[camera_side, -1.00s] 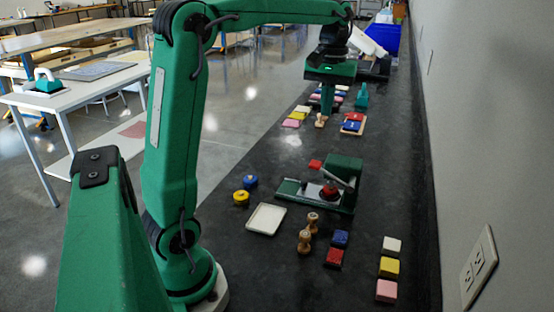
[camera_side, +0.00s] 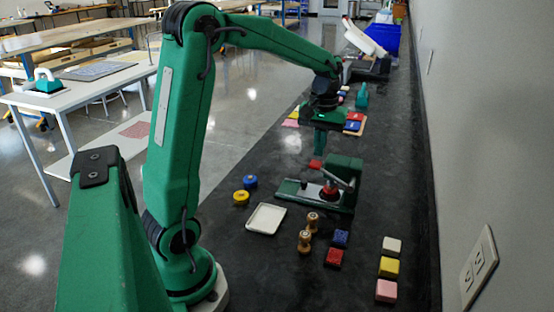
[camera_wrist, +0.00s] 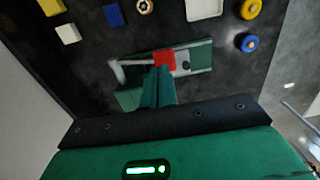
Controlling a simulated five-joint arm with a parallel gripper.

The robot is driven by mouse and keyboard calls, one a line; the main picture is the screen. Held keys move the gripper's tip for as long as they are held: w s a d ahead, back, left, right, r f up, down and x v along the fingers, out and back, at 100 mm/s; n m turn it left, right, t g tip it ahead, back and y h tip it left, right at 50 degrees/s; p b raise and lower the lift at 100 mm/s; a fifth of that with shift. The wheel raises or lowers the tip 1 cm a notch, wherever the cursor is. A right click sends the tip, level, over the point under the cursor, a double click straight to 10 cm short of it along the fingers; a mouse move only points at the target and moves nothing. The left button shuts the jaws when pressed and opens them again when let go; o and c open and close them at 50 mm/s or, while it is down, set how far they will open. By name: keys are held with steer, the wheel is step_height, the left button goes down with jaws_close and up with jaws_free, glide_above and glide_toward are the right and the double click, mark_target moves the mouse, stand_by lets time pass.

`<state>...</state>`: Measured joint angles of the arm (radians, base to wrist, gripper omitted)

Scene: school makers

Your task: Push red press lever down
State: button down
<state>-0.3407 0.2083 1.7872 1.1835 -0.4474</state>
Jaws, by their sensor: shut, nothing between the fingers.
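My gripper (camera_side: 319,153) is shut and empty, pointing down just above the handle. In the wrist view, the red handle (camera_wrist: 165,57) shows right at the tips of my gripper (camera_wrist: 160,68), which hides part of the press. I cannot tell whether they touch.
A white tray (camera_side: 266,219), yellow (camera_side: 241,197) and blue (camera_side: 250,182) round pieces, and wooden stamps (camera_side: 305,241) lie in front of the press. Coloured blocks (camera_side: 389,267) stand nearer. More blocks lie behind my gripper. A wall (camera_side: 480,120) runs along the right.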

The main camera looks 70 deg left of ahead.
mark_target(312, 162)
steer(key=shift+s+a+f, duration=0.1)
steer(key=shift+f, duration=1.2)
steer(key=shift+f, duration=0.1)
steer(key=shift+s+a+f+t, duration=0.15)
steer(key=shift+s+a+f, duration=0.1)
steer(key=shift+f, duration=0.2)
steer(key=shift+s+a+f+t, duration=0.15)
steer(key=shift+s+a+f, duration=0.1)
steer(key=shift+f, duration=0.15)
step_height(312, 162, down, 7)
steer(key=s+a, duration=0.1)
steer(key=shift+s+a, duration=0.2)
steer(key=shift+f, duration=0.1)
steer(key=shift+s, duration=0.1)
steer(key=s+a+r, duration=0.2)
steer(key=a+r, duration=0.1)
steer(key=r, duration=0.3)
steer(key=s+a+r, duration=0.2)
steer(key=s+r, duration=0.1)
steer(key=r, duration=0.3)
steer(key=shift+s+a, duration=0.25)
steer(key=shift+a, duration=0.15)
